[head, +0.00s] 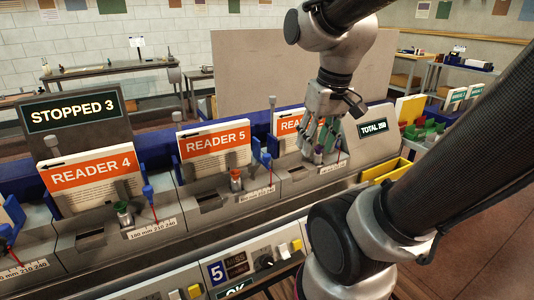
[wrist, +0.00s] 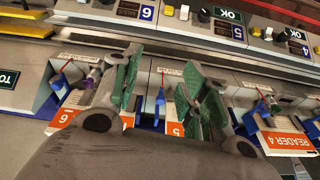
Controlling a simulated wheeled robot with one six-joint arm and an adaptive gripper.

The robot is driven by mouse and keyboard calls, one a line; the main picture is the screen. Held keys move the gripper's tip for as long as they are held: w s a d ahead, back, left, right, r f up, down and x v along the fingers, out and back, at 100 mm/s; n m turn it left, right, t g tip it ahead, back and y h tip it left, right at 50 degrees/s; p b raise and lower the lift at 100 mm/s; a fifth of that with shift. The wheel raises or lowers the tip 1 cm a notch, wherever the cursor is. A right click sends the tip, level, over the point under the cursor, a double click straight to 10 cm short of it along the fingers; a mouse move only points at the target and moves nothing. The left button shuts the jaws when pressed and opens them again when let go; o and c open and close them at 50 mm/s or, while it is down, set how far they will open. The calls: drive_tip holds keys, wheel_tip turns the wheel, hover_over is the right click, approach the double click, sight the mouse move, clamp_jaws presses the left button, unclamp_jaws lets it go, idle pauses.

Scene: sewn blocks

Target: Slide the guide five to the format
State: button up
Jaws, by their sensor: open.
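The blue guide (head: 267,160) of station five stands beside the page with the orange READER 5 band (head: 213,141), above a white scale strip (head: 257,196) marked in mm. Its thin red pointer hangs down towards the strip; the exact reading is too small to tell. In the wrist view, which is upside down, this blue guide (wrist: 160,101) shows in the gap between the fingers, apart from both. My gripper (head: 320,143) is open and empty, with green finger pads. In the head view it appears in front of station six, hiding part of it. Its fingers also show in the wrist view (wrist: 161,62).
Station four has its own blue guide (head: 148,191). A red-topped knob (head: 236,179) stands left of guide five's scale. A purple-topped post (head: 318,156) is close to my fingers. The front panel marked 5 (head: 217,272) carries knobs. A STOPPED 3 sign (head: 72,114) stands behind.

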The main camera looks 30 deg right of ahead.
drive_tip(key=w+f+n+g+y, duration=0.15)
drive_tip(key=w+f, duration=0.25)
drive_tip(key=w, duration=0.5)
drive_tip(key=n+t+y, duration=0.2)
drive_tip(key=n, duration=0.7)
approach(267, 155)
drive_tip(key=f, duration=0.1)
drive_tip(key=x, duration=0.8)
drive_tip(key=shift+w+a+r, duration=0.15)
clamp_jaws()
